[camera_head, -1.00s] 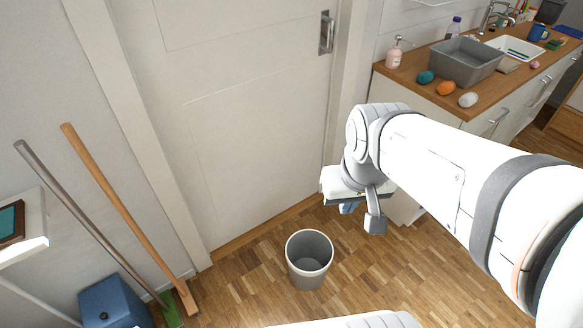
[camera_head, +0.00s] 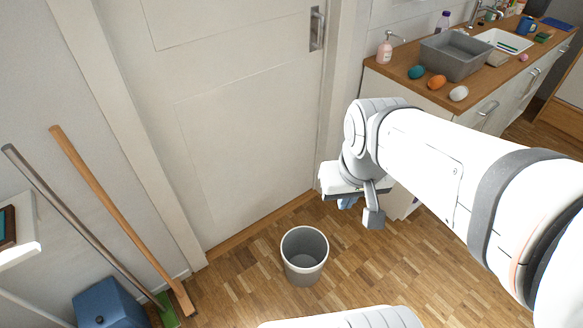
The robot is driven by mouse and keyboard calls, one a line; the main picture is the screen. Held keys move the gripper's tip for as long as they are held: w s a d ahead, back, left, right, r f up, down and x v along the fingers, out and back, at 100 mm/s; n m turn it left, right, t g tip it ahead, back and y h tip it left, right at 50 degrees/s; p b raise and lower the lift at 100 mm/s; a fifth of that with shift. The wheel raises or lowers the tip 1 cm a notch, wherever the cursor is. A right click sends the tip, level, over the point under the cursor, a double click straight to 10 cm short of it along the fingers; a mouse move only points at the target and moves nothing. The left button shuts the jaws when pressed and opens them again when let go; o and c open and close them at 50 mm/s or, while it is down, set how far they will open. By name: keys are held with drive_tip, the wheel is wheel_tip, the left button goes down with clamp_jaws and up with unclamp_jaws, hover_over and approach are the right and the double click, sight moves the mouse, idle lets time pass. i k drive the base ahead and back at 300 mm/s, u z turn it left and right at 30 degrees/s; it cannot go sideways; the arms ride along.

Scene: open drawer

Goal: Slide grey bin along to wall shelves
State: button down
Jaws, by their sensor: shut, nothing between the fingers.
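The grey bin (camera_head: 304,275) is a small round waste bin with a pale rim. It stands upright and empty on the wood floor, in front of the white door. My gripper (camera_head: 360,207) hangs above and to the right of the bin, apart from it. It is shut with nothing in it; its far fingertip is partly hidden. A white shelf edge (camera_head: 22,251) with a dark framed item on it shows at the left edge; I cannot tell whether it belongs to the wall shelves.
A broom (camera_head: 120,215), a grey pole (camera_head: 75,230) and a blue box (camera_head: 108,305) stand at the left wall. The wooden counter (camera_head: 400,80) at the right holds a grey tub (camera_head: 455,62) and several small items. Floor right of the bin is clear.

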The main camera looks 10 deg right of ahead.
sight(305, 250)
drive_tip(key=u, duration=2.3)
drive_tip(key=k, duration=1.5)
drive_tip(key=z, duration=2.25)
drive_tip(key=i, duration=1)
drive_tip(key=z, duration=0.1)
